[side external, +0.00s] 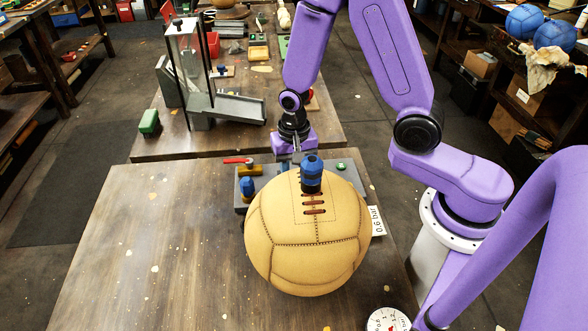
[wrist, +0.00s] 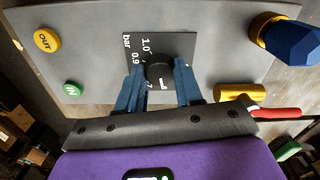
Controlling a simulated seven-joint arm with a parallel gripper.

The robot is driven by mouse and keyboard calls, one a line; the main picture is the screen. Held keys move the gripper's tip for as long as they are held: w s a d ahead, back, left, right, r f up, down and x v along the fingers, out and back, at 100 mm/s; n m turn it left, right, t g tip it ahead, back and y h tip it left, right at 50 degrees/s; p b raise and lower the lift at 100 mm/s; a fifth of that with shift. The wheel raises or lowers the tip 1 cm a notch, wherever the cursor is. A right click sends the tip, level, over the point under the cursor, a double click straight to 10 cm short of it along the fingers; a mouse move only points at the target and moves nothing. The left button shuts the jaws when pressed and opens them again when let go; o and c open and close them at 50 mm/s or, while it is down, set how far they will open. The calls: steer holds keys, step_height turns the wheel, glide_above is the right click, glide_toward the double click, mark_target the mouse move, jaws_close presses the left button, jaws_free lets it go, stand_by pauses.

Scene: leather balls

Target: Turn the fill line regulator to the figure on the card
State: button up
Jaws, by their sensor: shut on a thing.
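The regulator is a black round knob (wrist: 159,69) on a dark scale plate (wrist: 138,50) marked bar, with 1.0 and 0.9 readable. My gripper (wrist: 159,82) is shut on the knob, one blue finger on each side. The knob's pointer and the other figures are partly hidden, so its setting is unclear. In the side external view my gripper (side external: 297,150) points down at the grey panel (side external: 241,203), behind the ball, and the knob is hidden. The white card (side external: 377,221) reads 0.6 bar and stands right of the tan leather ball (side external: 300,245).
A blue and black fitting (side external: 312,175) stands on the ball. The panel carries a yellow OUT button (wrist: 46,40), a green IN button (wrist: 72,89), a blue-capped brass fitting (wrist: 290,40) and a red-handled valve (wrist: 275,113). A round white gauge (side external: 388,320) lies front right. The table's left is clear.

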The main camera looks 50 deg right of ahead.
stand_by(0.3)
steer(key=o, duration=1)
steer(key=shift+o, duration=0.2)
steer(key=shift+r, duration=0.1)
step_height(320, 180, up, 17)
steer(key=shift+s+r, duration=0.1)
steer(key=s+f+n, duration=0.2)
steer(key=s+n, duration=1.7)
steer(key=s, duration=0.1)
steer(key=shift+d+n, duration=0.3)
steer(key=shift+d, duration=0.05)
